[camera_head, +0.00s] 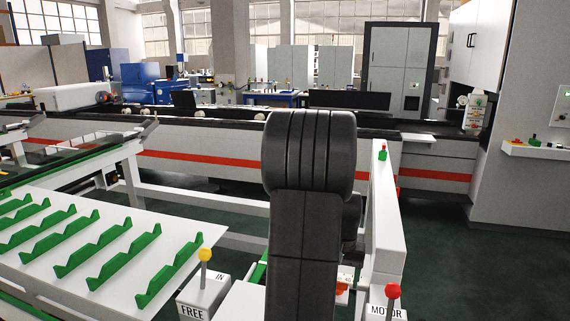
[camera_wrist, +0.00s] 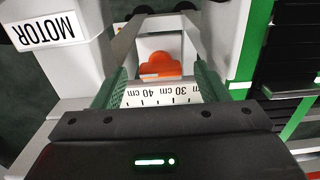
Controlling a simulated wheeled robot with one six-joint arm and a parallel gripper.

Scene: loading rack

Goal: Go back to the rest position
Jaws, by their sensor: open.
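My gripper (camera_wrist: 162,82) shows in the wrist view with its two fingers apart. Nothing is held between them. Below the gap lie an orange part (camera_wrist: 160,66) and a white ruler strip (camera_wrist: 165,95) marked 30 cm and 40 cm. I cannot tell how far below the fingers they are. In the head view my dark arm stands upright in the middle and hides the gripper. A bit of orange and the ruler strip show just right of the arm, low in the picture.
A MOTOR box (camera_head: 386,313) with a red-knobbed lever (camera_head: 393,291) stands right of my arm, and an IN/FREE box (camera_head: 203,296) with a yellow-knobbed lever (camera_head: 204,255) stands left. A white rack table (camera_head: 75,287) with green notched strips lies at left. Green floor (camera_head: 470,270) is clear at right.

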